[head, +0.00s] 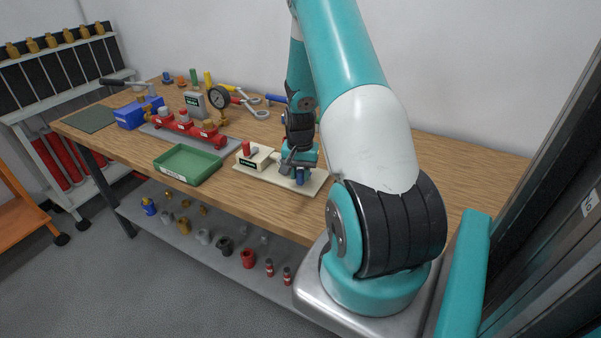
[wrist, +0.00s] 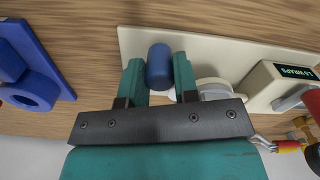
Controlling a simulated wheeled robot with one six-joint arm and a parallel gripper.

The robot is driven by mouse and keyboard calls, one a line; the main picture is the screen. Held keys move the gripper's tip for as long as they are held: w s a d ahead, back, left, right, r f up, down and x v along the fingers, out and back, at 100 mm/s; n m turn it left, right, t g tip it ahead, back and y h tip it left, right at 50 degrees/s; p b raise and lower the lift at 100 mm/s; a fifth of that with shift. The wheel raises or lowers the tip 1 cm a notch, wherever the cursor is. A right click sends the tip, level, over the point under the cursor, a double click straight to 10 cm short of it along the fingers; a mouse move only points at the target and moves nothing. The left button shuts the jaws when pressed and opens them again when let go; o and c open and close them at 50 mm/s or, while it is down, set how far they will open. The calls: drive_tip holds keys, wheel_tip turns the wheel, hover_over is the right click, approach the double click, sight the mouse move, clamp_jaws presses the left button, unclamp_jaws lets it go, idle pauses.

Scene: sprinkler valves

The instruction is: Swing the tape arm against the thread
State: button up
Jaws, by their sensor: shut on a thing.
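My gripper (wrist: 158,66) is shut on an upright-looking blue cylindrical knob (wrist: 159,70), with one teal finger on each side of it. The knob stands over the cream base plate (wrist: 215,42). A white round part, perhaps the tape roll (wrist: 214,88), is just right of the right finger, partly hidden by the gripper. In the head view my gripper (head: 299,172) is low over the right part of the cream plate (head: 245,171). A cream box with a red-topped post (head: 255,157) is on the plate's left part. The arm under the knob and any thread contact are hidden.
A green tray (head: 188,165) lies left of the plate, with red pipework (head: 187,129) behind it. A round gauge (head: 219,97) and wrenches stand farther back. A blue fitting (wrist: 32,70) is at the left of the wrist view. The bench's right side is clear.

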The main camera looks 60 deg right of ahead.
drive_tip(key=o, duration=0.9)
drive_tip(key=shift+r, duration=0.15)
wheel_tip(320, 180, up, 17)
drive_tip(key=shift+r+b, duration=0.15)
drive_tip(key=shift+b, duration=1.1)
